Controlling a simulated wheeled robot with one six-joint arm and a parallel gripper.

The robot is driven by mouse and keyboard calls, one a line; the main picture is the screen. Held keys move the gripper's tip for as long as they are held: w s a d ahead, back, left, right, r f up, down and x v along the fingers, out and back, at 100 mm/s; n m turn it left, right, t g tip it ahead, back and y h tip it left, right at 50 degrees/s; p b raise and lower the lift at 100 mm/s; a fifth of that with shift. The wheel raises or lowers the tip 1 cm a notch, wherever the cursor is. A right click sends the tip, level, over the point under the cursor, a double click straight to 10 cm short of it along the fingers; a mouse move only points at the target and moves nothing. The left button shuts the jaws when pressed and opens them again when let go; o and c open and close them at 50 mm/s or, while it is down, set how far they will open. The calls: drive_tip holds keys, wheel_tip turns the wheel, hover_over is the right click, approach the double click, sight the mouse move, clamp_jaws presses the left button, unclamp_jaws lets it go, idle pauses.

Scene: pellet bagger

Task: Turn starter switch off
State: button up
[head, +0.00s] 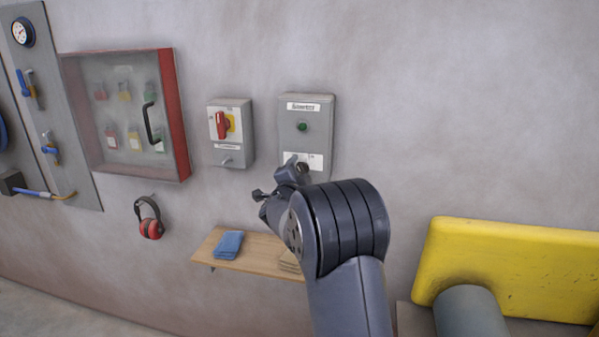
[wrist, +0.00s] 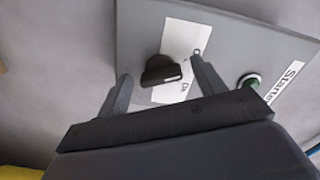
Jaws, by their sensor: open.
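The starter box (head: 308,102) is a grey panel on the wall with a "Starter" label and a green light (head: 302,127). Its black rotary knob (wrist: 160,72) sits on a white plate in the wrist view. In the head view the knob area is partly hidden by my arm. My gripper (wrist: 161,76) is open, with one finger on each side of the knob. Gaps show between the fingers and the knob, so it is not gripped. The exact depth of the fingertips is hard to tell.
Left of the starter box is a grey box with a red rotary switch (head: 222,125). A red-framed lock cabinet (head: 175,120) hangs further left. Below are a wooden shelf (head: 215,259) with a blue cloth (head: 229,245) and red ear muffs (head: 150,228). A yellow machine part (head: 510,262) stands right.

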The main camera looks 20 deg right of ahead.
drive_tip(key=shift+c, duration=0.2)
drive_tip(key=c, duration=0.9)
drive_tip(key=shift+n, duration=0.4)
drive_tip(key=shift+c, duration=0.2)
drive_tip(key=o, duration=1)
drive_tip(key=b+v, duration=0.3)
drive_tip(key=v, duration=0.8)
drive_tip(key=shift+w, duration=0.1)
